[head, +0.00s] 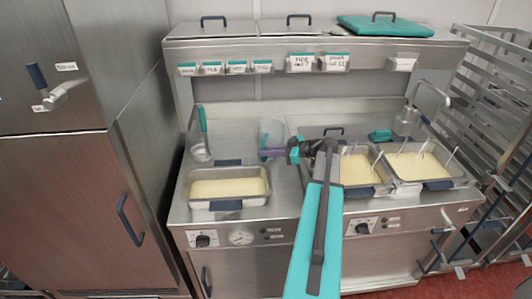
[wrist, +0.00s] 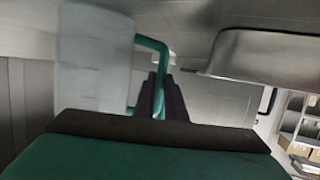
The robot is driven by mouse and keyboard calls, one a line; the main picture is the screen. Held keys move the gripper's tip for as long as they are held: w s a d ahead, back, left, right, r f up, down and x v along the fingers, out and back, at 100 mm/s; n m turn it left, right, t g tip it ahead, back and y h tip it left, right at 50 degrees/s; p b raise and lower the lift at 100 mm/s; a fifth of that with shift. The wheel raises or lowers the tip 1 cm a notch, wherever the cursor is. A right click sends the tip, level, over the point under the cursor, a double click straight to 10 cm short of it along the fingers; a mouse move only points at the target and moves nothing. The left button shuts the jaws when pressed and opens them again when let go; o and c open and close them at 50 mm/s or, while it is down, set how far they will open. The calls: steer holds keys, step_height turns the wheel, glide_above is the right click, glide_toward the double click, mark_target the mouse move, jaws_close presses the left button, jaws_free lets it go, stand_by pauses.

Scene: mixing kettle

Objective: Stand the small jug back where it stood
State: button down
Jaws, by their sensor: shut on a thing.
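The small jug is a pale translucent vessel with a green handle. In the head view the jug (head: 271,130) is at the back middle of the steel worktop, just left of my gripper (head: 291,150). In the wrist view the jug (wrist: 95,65) fills the upper left, and the two dark fingers of my gripper (wrist: 163,88) are shut on its green handle. A purple piece (head: 272,153) shows at the jug's lower part in the head view; I cannot tell what it is. Whether the jug's base touches the worktop is not clear.
A pan of pale yellow content (head: 228,188) sits at the front left, and two similar pans (head: 360,168) (head: 420,165) at the right. A ladle (head: 201,150) stands at the back left. A shelf with labels (head: 300,62) hangs above. A pan (wrist: 265,52) shows in the wrist view.

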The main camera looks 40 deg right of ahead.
steer(key=shift+f+b, duration=0.3)
steer(key=shift+b, duration=0.1)
steer(key=c, duration=1.7)
jaws_free()
steer(key=shift+s, duration=0.1)
steer(key=shift+b+v, duration=2.25)
steer(key=shift+v, duration=4.6)
steer(key=shift+r, duration=0.1)
